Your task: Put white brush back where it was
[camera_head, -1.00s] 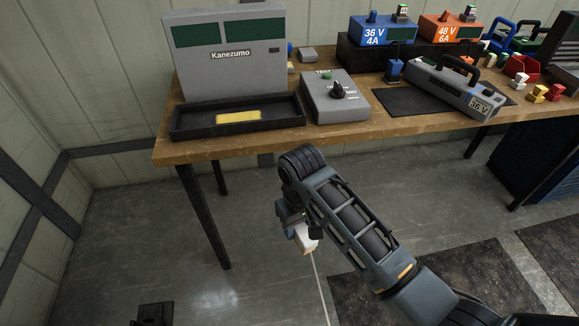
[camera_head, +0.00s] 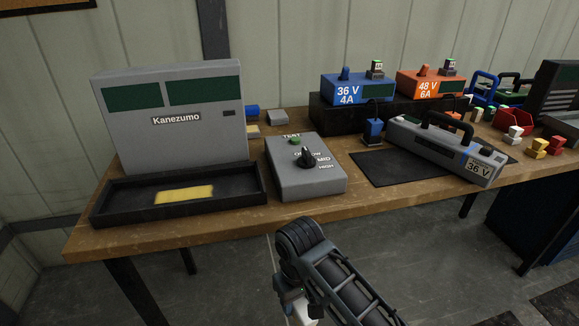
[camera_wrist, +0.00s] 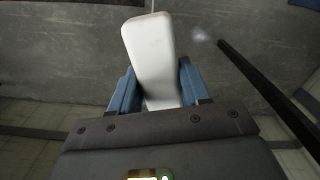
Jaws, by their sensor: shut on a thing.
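My gripper (camera_wrist: 152,98) is shut on a white block-like thing (camera_wrist: 150,50), which appears to be the white brush, between its two blue fingers in the wrist view. Its bristles cannot be made out. In the head view a small part of the white brush (camera_head: 303,312) shows at the bottom edge, below my arm's wrist. The gripper is in front of the workbench (camera_head: 240,228) and lower than its top, with grey floor behind the brush in the wrist view.
A black tray (camera_head: 125,205) with a yellow pad lies before the grey Kanezumo machine (camera_head: 190,138). Bare wood runs along the bench's front edge.

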